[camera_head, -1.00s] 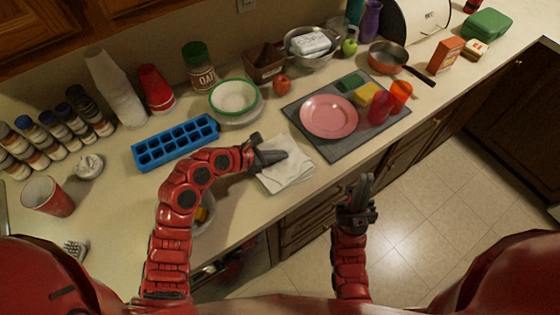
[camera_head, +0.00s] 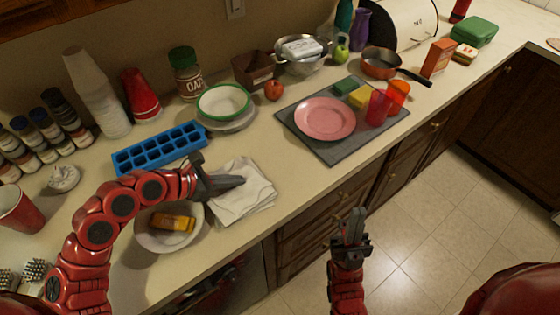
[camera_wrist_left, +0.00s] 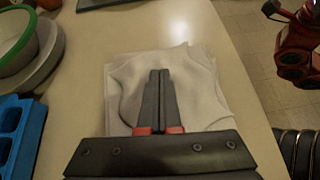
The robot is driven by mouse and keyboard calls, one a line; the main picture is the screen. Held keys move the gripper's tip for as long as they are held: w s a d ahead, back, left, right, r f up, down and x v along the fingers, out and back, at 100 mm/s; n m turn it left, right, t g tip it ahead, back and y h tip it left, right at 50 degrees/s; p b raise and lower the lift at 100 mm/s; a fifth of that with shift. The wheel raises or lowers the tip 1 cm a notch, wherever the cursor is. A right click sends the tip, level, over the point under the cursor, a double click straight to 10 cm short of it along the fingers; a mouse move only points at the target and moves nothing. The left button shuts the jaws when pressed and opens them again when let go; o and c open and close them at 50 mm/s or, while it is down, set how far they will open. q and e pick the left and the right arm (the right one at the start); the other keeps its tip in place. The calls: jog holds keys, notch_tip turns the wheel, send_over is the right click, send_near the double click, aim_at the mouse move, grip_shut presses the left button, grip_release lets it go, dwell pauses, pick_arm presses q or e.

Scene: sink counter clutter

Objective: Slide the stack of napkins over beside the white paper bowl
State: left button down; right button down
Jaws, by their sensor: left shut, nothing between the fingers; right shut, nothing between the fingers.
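The stack of white napkins (camera_head: 256,187) lies on the counter near its front edge. A plain white bowl (camera_head: 147,239) with a yellow-orange item inside stands just left of the napkins, with little or no gap; my left arm partly covers it. Another white bowl, with a green rim (camera_head: 224,101), sits on plates farther back. My left gripper (camera_head: 241,181) is shut, with its fingers lying over the napkins. The left wrist view shows the closed fingertips (camera_wrist_left: 160,73) on top of the napkins (camera_wrist_left: 203,85). My right gripper (camera_head: 357,212) is shut and empty, in front of the counter.
A blue ice tray (camera_head: 160,148) lies behind the left gripper. A grey mat (camera_head: 335,153) with a pink plate (camera_head: 325,118) lies to the right, with bare counter between it and the napkins. Spice jars and cups stand at the back left.

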pick_arm(q)
jog(key=shift+s+a+f, duration=0.1)
jog(key=shift+s+f, duration=0.05)
jog(key=shift+f, duration=0.25)
